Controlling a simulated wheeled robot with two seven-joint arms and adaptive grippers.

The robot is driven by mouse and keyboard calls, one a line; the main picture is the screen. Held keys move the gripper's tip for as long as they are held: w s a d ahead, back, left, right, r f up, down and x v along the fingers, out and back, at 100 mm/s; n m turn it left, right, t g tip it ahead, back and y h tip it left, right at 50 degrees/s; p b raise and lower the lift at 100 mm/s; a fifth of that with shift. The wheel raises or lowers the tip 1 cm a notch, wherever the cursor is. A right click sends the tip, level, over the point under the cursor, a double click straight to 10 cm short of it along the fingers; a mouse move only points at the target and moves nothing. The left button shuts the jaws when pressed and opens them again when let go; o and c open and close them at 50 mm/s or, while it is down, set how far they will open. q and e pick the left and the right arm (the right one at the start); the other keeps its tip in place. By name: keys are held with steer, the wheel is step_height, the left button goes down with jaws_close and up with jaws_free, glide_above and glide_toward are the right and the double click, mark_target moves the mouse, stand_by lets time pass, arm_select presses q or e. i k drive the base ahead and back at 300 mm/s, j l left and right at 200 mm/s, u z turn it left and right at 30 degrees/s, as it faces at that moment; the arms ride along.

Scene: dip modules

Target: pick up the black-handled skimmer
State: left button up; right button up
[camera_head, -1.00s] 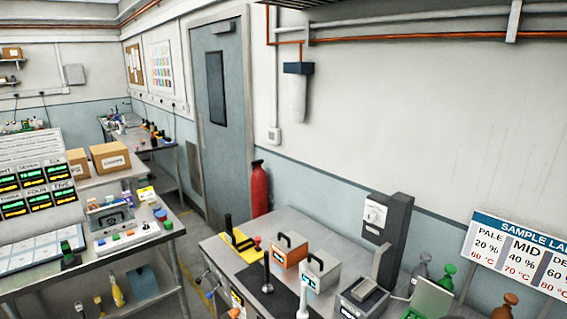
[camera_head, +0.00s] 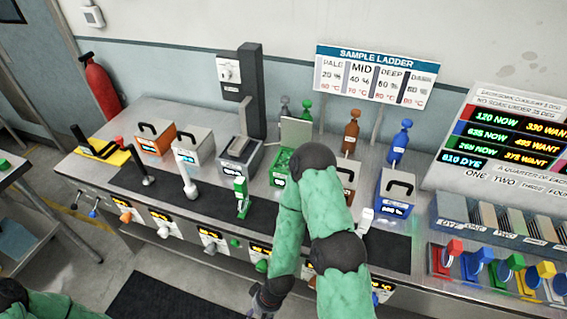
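A black upright handle (camera_head: 140,164), seemingly the black-handled skimmer, stands on the dark strip at the left of the counter. A white-handled one (camera_head: 187,178) and a green-handled one (camera_head: 241,196) stand to its right. My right arm rises in front of the counter and bends back down. The dark end with my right gripper (camera_head: 262,303) is low at the bottom edge, well right of the black handle, and its fingers cannot be made out. Part of my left arm shows at the bottom left; its gripper is not in view.
Lidded baths in orange (camera_head: 155,141), grey (camera_head: 194,149) and blue (camera_head: 396,190) line the counter behind the strip. A black L-shaped item lies on a yellow tray (camera_head: 108,158) at the far left. A grey tower (camera_head: 250,95) stands behind. Knobs line the counter front.

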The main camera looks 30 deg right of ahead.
mark_target(149, 181)
steer(key=z, duration=1.15)
steer(key=u, duration=1.3)
steer(key=i+j+z, duration=0.1)
steer(key=z, duration=0.45)
steer(key=i+j+z, duration=0.2)
steer(key=j, duration=0.25)
steer(key=i+j+z, duration=0.2)
steer(key=j, duration=0.25)
steer(key=j+z, duration=0.15)
steer(key=j, duration=0.35)
steer(key=i+j+z, duration=0.2)
steer(key=j, duration=0.3)
steer(key=k, duration=0.1)
